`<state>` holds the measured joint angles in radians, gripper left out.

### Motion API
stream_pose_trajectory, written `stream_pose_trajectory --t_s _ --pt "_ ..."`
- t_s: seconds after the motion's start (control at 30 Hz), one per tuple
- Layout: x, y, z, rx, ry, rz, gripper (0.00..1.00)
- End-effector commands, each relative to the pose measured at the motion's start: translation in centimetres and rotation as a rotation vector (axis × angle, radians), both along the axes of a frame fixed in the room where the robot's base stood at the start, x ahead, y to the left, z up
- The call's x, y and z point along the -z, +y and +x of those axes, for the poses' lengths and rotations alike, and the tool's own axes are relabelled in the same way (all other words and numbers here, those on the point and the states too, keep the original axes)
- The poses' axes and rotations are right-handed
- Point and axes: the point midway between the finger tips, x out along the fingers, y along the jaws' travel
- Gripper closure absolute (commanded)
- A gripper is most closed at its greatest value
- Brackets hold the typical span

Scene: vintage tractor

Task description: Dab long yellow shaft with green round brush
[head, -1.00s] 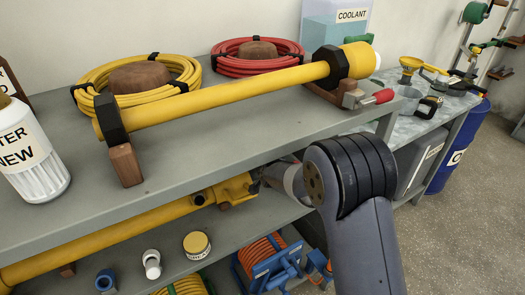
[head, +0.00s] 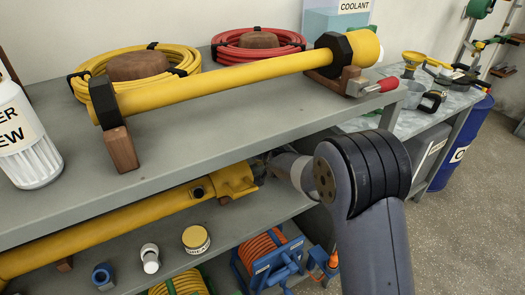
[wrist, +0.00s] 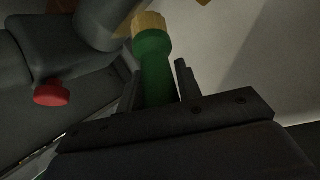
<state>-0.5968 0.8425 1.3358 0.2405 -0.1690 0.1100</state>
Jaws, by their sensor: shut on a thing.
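A long yellow shaft (head: 220,82) with black collars lies on wooden blocks on the upper shelf. A second long yellow bar (head: 110,226) with a thicker yellow end lies on the shelf below. In the wrist view my gripper (wrist: 160,82) is shut on the green round brush (wrist: 154,62). The brush's green body stands between the fingers with its tan tip pointing away from them. The tip appears clear of any yellow surface. In the head view my gripper and the brush are hidden; my arm reaches to the lower bar's right end.
On the upper shelf (head: 235,125) are a yellow hose coil (head: 190,78), a red hose coil (head: 225,55) and a white bottle (head: 30,165). A red-handled clamp (head: 375,87) sits by the shaft's right end. A yellow-lidded jar (head: 196,239) stands below. A red knob (wrist: 50,94) shows in the wrist view.

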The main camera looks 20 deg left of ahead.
Motion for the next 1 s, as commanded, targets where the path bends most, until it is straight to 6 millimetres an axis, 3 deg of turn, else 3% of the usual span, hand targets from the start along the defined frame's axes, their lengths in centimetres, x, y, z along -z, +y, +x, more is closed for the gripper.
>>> stream_pose_trajectory --t_s 1.0 --pt "-0.2 1.0 -1.3 0.0 0.004 -0.002 0.94"
